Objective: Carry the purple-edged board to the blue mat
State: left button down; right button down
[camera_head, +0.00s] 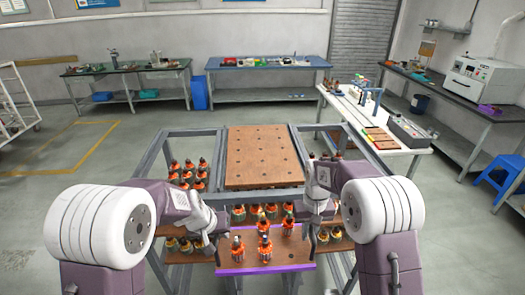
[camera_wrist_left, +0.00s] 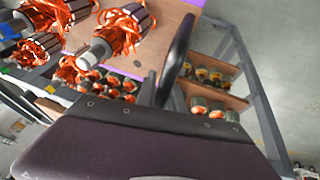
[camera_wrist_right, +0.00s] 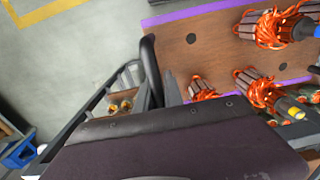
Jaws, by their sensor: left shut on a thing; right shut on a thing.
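The purple-edged board (camera_head: 292,252) is brown with holes and carries several upright armatures with orange windings (camera_head: 264,249). It is in front of the grey rack, low in the head view. My left gripper (camera_head: 217,232) is shut on its left side, and the board also shows in the left wrist view (camera_wrist_left: 176,22). My right gripper (camera_head: 318,218) is shut on its right side, and the board shows in the right wrist view (camera_wrist_right: 215,58). The fingertips are partly hidden in the head view. The blue mat (camera_head: 262,61) covers the back middle table, with small items at its rear.
The grey rack (camera_head: 210,131) stands directly ahead, with an empty brown board (camera_head: 262,150) on top and several armatures on lower boards. A white table (camera_head: 345,108) stands at right, and a green-topped table (camera_head: 130,70) at back left. The floor at left (camera_head: 90,165) is clear.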

notch_tip(320, 180, up, 17)
jog(key=p, duration=1.4)
jog(key=shift+f, duration=0.2)
jog(key=shift+w+d, duration=0.1)
